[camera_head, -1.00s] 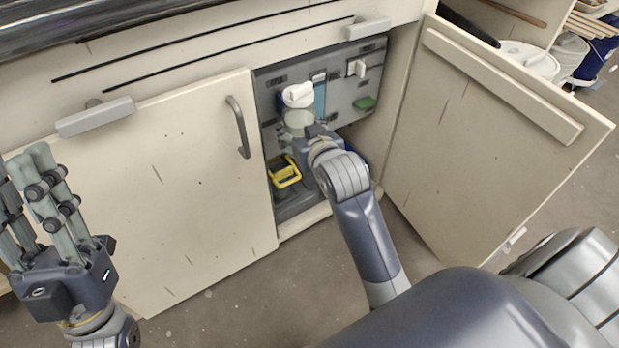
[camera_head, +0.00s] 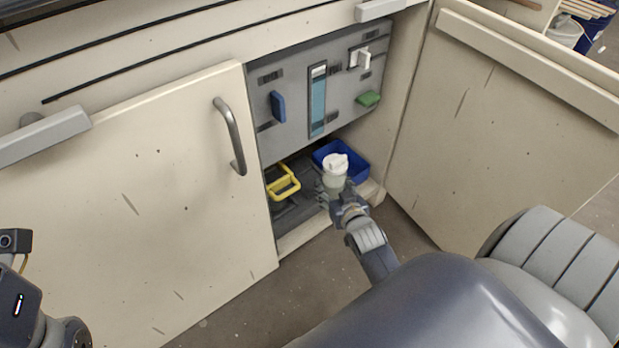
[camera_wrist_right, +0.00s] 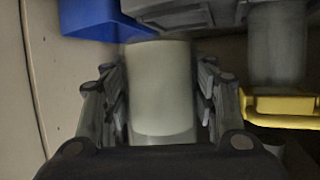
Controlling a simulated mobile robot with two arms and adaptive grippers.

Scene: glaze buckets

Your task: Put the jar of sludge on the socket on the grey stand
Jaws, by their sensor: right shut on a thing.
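The jar of sludge (camera_head: 335,178), pale with a white lid (camera_head: 336,161), is upright in my right gripper (camera_head: 334,192). It is low at the cabinet opening, in front of the blue bin. In the right wrist view the pale jar body (camera_wrist_right: 160,90) fills the space between the fingers of the right gripper (camera_wrist_right: 160,100), one on each side. My left gripper shows only its body (camera_head: 18,298) at the lower left edge; its fingers are out of frame. I cannot make out the grey stand or its socket for certain.
Inside the cabinet are a blue bin (camera_head: 356,168) and a yellow-framed item (camera_head: 283,184). A grey panel (camera_head: 293,75) above carries a blue lever (camera_head: 278,106), a gauge (camera_head: 317,100), a white switch (camera_head: 360,58) and a green piece (camera_head: 367,99). Open doors stand left (camera_head: 140,180) and right (camera_head: 500,120).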

